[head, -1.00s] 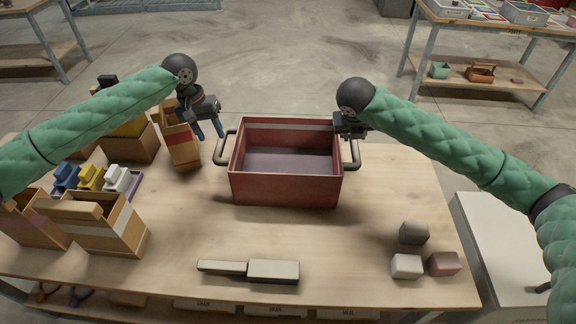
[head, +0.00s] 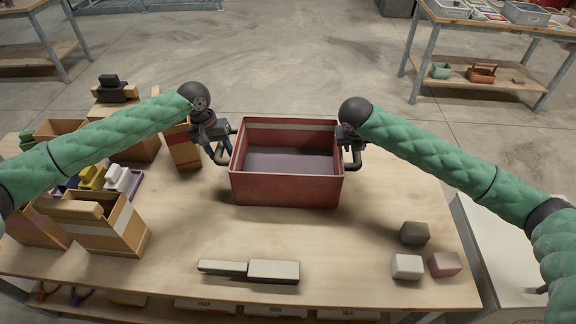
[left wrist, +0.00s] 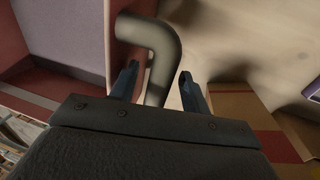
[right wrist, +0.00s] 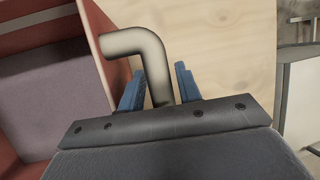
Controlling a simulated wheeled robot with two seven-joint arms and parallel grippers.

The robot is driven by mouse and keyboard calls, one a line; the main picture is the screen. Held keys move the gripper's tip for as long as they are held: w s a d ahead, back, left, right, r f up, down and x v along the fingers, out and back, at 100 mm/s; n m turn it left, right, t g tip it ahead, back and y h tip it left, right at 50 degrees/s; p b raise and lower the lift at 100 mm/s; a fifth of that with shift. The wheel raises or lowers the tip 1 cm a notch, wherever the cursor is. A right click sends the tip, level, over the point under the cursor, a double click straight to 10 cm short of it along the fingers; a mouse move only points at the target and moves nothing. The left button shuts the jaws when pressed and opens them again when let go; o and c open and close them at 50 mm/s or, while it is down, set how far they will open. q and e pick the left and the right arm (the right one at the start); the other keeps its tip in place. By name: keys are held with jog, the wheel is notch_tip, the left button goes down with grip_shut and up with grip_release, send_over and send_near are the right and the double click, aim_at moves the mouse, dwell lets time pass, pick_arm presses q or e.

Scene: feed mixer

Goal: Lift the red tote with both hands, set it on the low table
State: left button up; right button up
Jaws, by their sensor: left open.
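The red tote (head: 286,190) is an open, empty box on the wooden workbench (head: 215,232), with a grey bent handle on each side. My left gripper (head: 219,152) is at the left handle (head: 219,161). In the left wrist view its fingers (left wrist: 158,82) are open, with the handle (left wrist: 162,52) between them. My right gripper (head: 350,148) is at the right handle (head: 351,165), its fingers partly hidden in the head view. In the right wrist view its fingers (right wrist: 160,88) stand either side of the handle (right wrist: 140,42), with a gap on the right. I cannot tell which surface is the low table.
Cardboard bins (head: 112,222) and a carton (head: 182,150) stand left of the tote. A two-part pale bar (head: 273,271) lies in front; small blocks (head: 408,266) sit front right. A white-topped unit (head: 500,235) adjoins the bench's right side. A loaded table (head: 500,32) stands back right.

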pick_arm(q)
jog(key=c, duration=0.9)
pick_arm(e)
grip_shut()
pick_arm(q)
grip_shut()
jog(key=shift+r, duration=0.1)
pick_arm(e)
jog(key=shift+r, duration=0.1)
